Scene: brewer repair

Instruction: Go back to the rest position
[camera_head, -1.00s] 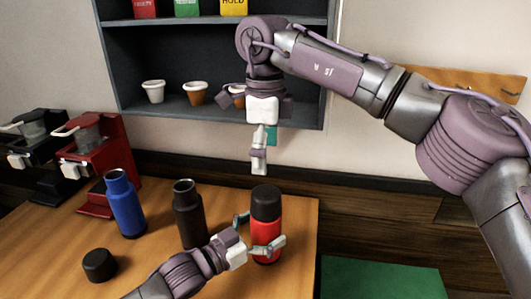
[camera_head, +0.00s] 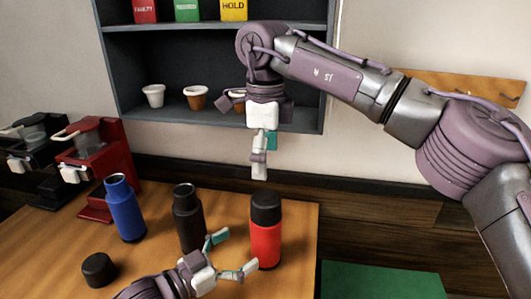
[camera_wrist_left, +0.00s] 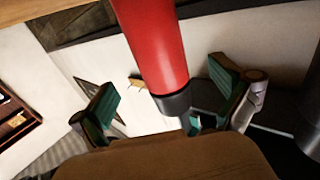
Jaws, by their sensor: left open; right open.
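My left gripper (camera_head: 236,254) is open and empty in the head view, low over the table, just left of the red flask and apart from it. The red flask (camera_head: 266,246) with a black cap stands upright on the table. It also shows in the left wrist view (camera_wrist_left: 157,45), beyond and between the spread fingers (camera_wrist_left: 172,98). My right gripper (camera_head: 260,158) points down in front of the shelf, above and behind the red flask, and holds nothing visible.
A black flask (camera_head: 189,220) and a blue flask (camera_head: 125,209) stand open on the wooden table (camera_head: 50,255), with a loose black cap (camera_head: 98,269) in front. A red brewer (camera_head: 97,160) and a dark brewer (camera_head: 35,150) stand left. The shelf (camera_head: 215,62) holds cups and cards.

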